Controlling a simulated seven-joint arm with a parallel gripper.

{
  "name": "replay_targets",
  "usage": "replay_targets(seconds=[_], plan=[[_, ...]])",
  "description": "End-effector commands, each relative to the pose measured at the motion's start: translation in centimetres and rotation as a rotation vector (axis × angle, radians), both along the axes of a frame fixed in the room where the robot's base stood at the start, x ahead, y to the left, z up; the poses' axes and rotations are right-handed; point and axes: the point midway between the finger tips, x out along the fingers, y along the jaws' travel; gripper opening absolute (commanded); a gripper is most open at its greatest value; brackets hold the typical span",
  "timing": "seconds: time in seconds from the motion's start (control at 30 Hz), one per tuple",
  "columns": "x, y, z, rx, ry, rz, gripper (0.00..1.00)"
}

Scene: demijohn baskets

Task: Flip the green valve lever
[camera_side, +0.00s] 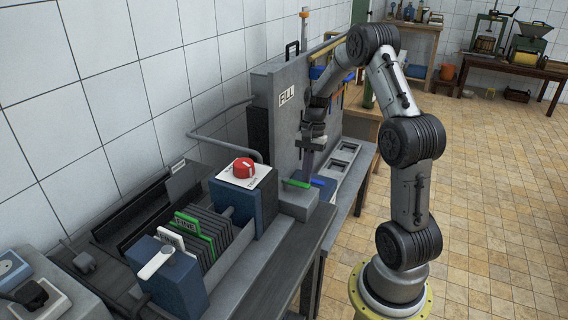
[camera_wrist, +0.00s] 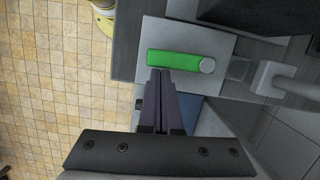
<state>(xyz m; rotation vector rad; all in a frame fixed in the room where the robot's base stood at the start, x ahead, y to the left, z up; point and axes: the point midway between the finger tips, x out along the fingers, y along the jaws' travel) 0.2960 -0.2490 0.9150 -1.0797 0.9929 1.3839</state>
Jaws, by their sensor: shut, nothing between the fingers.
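The green valve lever (camera_side: 297,184) lies flat on a grey block in the side view, at the foot of the panel marked FILL. In the wrist view the green lever (camera_wrist: 182,58) runs across a light grey plate (camera_wrist: 213,80), with a round pale pivot (camera_wrist: 207,66) at its right end. My gripper (camera_wrist: 160,72) is shut and empty. Its fingertips appear just below the lever's left half in the wrist view; I cannot tell whether they touch it. In the side view my gripper (camera_side: 307,172) points down beside the lever, its tips near it.
A blue part (camera_side: 323,184) sits right beside the lever. The grey FILL panel (camera_side: 288,97) rises behind. A pale pipe elbow (camera_wrist: 272,78) lies right of the lever.

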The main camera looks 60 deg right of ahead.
Motion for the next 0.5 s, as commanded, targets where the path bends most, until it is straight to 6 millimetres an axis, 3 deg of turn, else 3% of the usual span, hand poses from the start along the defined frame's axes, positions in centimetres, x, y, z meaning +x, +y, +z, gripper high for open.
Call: replay_targets(seconds=[0.33,0.5], plan=[[0.0,-0.1,0.0,0.001,0.0,0.0,0.0],[0.1,-1.7,-0.1,0.0,-0.001,-0.001,0.0]])
